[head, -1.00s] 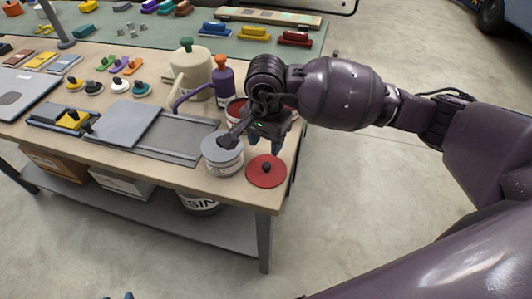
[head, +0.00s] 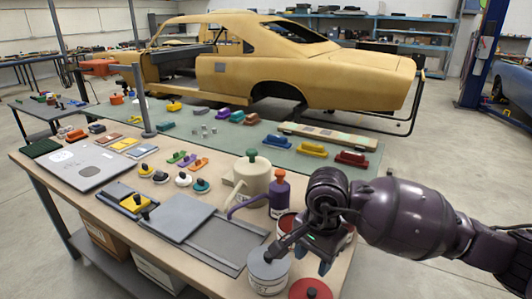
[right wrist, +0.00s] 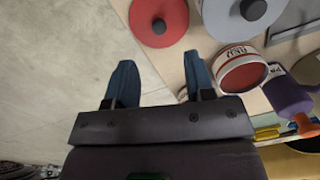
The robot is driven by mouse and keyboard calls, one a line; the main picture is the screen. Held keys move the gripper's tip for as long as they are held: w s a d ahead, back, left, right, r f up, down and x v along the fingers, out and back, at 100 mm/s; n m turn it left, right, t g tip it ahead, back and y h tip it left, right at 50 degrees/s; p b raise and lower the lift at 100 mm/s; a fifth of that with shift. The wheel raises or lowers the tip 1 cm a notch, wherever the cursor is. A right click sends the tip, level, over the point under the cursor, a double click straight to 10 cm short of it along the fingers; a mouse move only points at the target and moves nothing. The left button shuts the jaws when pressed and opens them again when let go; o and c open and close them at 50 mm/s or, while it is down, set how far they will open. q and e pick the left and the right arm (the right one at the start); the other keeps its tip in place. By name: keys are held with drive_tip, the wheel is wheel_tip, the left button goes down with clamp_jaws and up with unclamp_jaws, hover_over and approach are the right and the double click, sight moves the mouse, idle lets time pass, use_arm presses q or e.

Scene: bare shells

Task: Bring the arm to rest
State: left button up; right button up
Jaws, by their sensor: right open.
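My right gripper (head: 318,262) is above the right end of the workbench, among the cans. In the right wrist view its two blue fingers (right wrist: 158,85) are apart with nothing between them, over the bench edge and the floor. A red lid with a dark knob (head: 310,289) and a grey-lidded can (head: 268,270) are near it. An open can of red paint (head: 287,222) is close by; in the right wrist view the can (right wrist: 240,72) is right of the fingers. My left gripper does not show.
A cream watering can (head: 250,180) and a purple bottle (head: 279,195) stand left of my right gripper. A grey tray with a flat board (head: 178,218) lies further left. A green bench (head: 225,135) and a yellow car shell (head: 280,72) are behind. Floor right of the bench is clear.

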drive_tip(key=s+a+m+g+y, duration=0.2)
drive_tip(key=s+a+y, duration=0.35)
drive_tip(key=a, duration=0.25)
drive_tip(key=s+a+r+m+t+y, duration=0.1)
drive_tip(key=a+r+m+t+y, duration=0.15)
drive_tip(key=r+m+y, duration=0.35)
drive_tip(key=s+a+r+m+t+y, duration=0.1)
drive_tip(key=s+a+r+m+y, duration=0.15)
drive_tip(key=r+m+y, duration=0.4)
drive_tip(key=w+d+m+t+h, duration=0.55)
drive_tip(key=d+m+t, duration=0.45)
drive_tip(key=m+t, duration=0.95)
drive_tip(key=s+d+f+m+g+h, duration=0.2)
drive_tip(key=d+f+m+g+h, duration=0.3)
drive_tip(key=d+f+m+h, duration=1.15)
drive_tip(key=s+f+m+g+y, duration=0.1)
drive_tip(key=s+f+m+g, duration=0.45)
drive_tip(key=s, duration=0.45)
drive_tip(key=s+f+m+g+y, duration=0.2)
drive_tip(key=s+f+m+g, duration=0.4)
drive_tip(key=s, duration=0.4)
drive_tip(key=w+f+t, duration=0.7)
drive_tip(key=f, duration=0.2)
drive_tip(key=shift+w+d+f+n, duration=0.15)
drive_tip(key=shift+d+n, duration=0.15)
drive_tip(key=shift+n, duration=0.1)
